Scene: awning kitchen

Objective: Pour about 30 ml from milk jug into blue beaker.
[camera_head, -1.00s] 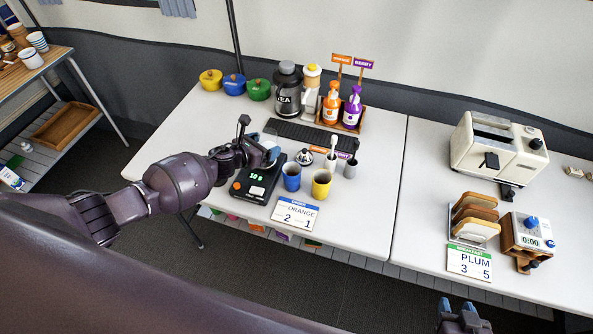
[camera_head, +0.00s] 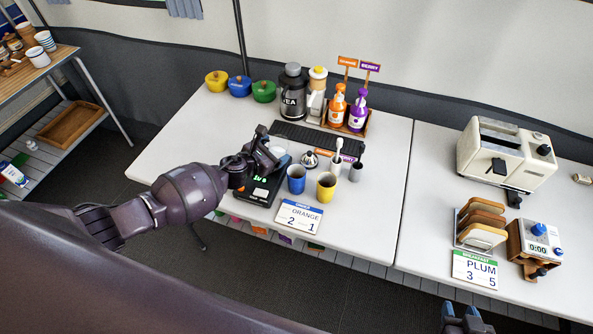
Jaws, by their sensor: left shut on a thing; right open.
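The blue beaker (camera_head: 296,181) stands upright on the table, beside the right edge of a black scale (camera_head: 258,198) with a green display that is partly covered and unreadable. My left gripper (camera_head: 276,156) is shut just above the scale, behind and left of the beaker. A pale thing (camera_head: 284,161), apparently the milk jug, shows at its fingertips; my gripper hides most of it. I cannot make out its tilt or any milk. My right gripper (camera_head: 467,310) is open and empty at the bottom edge, in front of the table.
A yellow cup (camera_head: 326,186) stands right of the blue beaker, with an order card (camera_head: 299,216) in front. A small silver pot (camera_head: 309,160) and a grey cup (camera_head: 355,172) stand behind. A black rack (camera_head: 305,136) lies further back.

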